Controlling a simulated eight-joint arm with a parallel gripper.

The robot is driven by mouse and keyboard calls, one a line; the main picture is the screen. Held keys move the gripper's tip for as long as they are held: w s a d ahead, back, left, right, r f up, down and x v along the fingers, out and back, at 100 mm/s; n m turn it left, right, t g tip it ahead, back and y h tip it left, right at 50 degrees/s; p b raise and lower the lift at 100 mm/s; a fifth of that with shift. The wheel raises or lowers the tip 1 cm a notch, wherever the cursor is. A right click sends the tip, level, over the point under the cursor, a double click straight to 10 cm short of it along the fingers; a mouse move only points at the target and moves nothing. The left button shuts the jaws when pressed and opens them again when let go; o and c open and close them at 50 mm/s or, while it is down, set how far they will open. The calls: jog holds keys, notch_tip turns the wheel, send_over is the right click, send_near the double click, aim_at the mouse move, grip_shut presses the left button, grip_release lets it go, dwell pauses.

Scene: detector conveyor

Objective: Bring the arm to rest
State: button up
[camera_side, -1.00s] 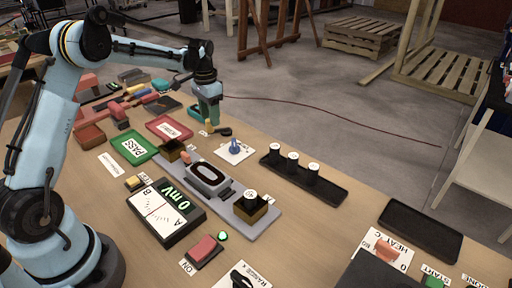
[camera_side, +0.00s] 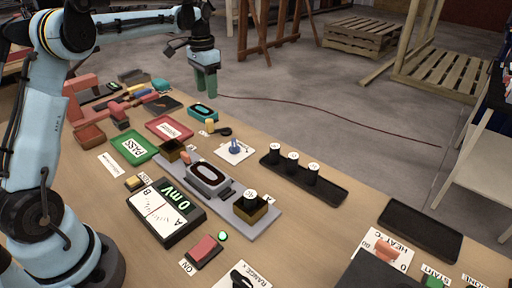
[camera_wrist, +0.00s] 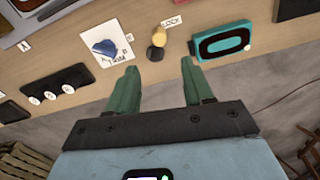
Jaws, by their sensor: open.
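My gripper (camera_side: 206,79) is raised above the far edge of the table in the side view. Its green fingers are apart and empty in the wrist view (camera_wrist: 157,82). Beneath it in the side view lies a teal block with a dark oval ring (camera_side: 203,111), which also shows in the wrist view (camera_wrist: 222,41). A brass knob with a black part (camera_wrist: 157,44) and a blue knob on a white card (camera_wrist: 105,46) lie near the fingers in the wrist view, apart from them.
A black tray (camera_side: 333,191) holds several black cylinders with white tops. A green PASS tray (camera_side: 134,148), a red tray (camera_side: 169,130) and a meter (camera_side: 165,213) stand on the table (camera_side: 310,235). One cylinder (camera_side: 249,197) sits in a brass-coloured holder. Open floor lies beyond the table.

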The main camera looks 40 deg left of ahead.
jog(key=s+d+r+n+t, duration=0.1)
jog(key=s+d+r+t, duration=0.1)
jog(key=s+d, duration=0.45)
jog(key=s+d+r+t, duration=0.2)
jog(key=s+d+t, duration=0.1)
jog(key=s+d, duration=0.4)
jog(key=s+d+f+t, duration=0.2)
jog(key=s+d+f, duration=0.2)
jog(key=s, duration=0.1)
jog(key=shift+d+f+n, duration=0.2)
jog(key=shift+n, duration=0.1)
jog(key=shift+s, duration=0.1)
dwell(0.6)
